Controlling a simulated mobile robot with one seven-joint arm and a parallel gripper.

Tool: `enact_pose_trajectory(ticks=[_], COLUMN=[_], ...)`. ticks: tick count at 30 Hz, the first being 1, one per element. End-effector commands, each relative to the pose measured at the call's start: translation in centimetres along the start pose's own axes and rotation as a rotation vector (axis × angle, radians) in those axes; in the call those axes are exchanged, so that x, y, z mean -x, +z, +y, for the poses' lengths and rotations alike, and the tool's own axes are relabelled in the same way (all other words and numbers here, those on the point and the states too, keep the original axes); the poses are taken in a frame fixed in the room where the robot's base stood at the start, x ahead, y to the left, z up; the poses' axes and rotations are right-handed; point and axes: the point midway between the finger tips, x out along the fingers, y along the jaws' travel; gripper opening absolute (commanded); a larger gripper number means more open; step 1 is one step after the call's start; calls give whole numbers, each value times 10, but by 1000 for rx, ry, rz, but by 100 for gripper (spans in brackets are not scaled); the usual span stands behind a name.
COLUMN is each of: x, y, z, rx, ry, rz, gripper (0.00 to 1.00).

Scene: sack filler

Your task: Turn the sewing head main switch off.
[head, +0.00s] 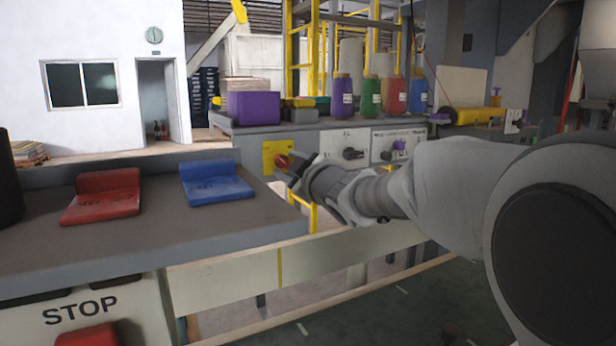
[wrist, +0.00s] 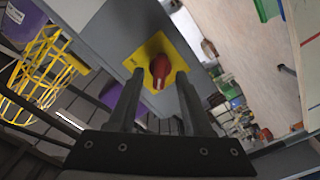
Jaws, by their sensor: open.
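The main switch, a red rotary knob (head: 282,161) on a yellow plate (head: 269,158), is on the front of the grey panel at centre. In the wrist view the red knob (wrist: 160,66) shows at the upper middle on its yellow plate (wrist: 140,58). My gripper (head: 292,172) is open and right at the knob, coming from the right. In the wrist view the two fingers of my gripper (wrist: 157,78) stand apart, one on each side of the knob's lower part. I cannot tell whether they touch it. The label lettering is too small to read.
A black knob (head: 352,153) and a purple knob (head: 398,145) sit on white plates to the right. A purple box (head: 252,108) and several coloured canisters (head: 372,96) stand above. Red (head: 102,195) and blue (head: 216,182) pedals lie on the near grey table (head: 150,235).

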Motion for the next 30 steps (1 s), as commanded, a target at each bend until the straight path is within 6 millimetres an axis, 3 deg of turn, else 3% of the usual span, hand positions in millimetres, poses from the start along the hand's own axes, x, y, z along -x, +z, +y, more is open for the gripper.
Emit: enact_pose_trajectory(ticks=[18, 24, 30], x=[127, 152, 160], y=[-2, -1, 0], z=[2, 1, 0], rx=[1, 0, 0], ry=[2, 1, 1], rz=[0, 0, 0], gripper=[50, 50, 50])
